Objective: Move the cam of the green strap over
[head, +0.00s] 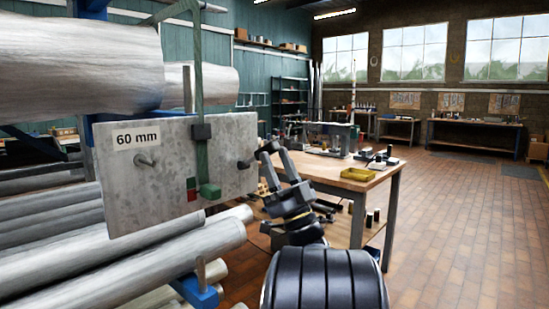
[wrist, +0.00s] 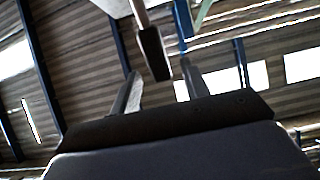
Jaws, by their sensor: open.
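The green strap (head: 198,75) hangs from a bar over the front of a grey plate (head: 130,185) labelled "60 mm". A dark block (head: 201,132) sits on the strap near the plate's top edge. A green block (head: 210,191) is at its lower end, beside a small red and green marker (head: 191,189). I cannot tell which part is the cam. My gripper (head: 273,150) is open beside the plate's right edge, fingers pointing up. A black-ended peg (head: 243,164) stands out from the plate just left of it. In the wrist view, a black block on a rod (wrist: 154,52) shows between and beyond the fingertips (wrist: 162,80).
Large metal pipes (head: 80,60) lie on a rack above and below the plate. Another peg (head: 146,160) is on the plate's left half. The tiled floor at right is clear.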

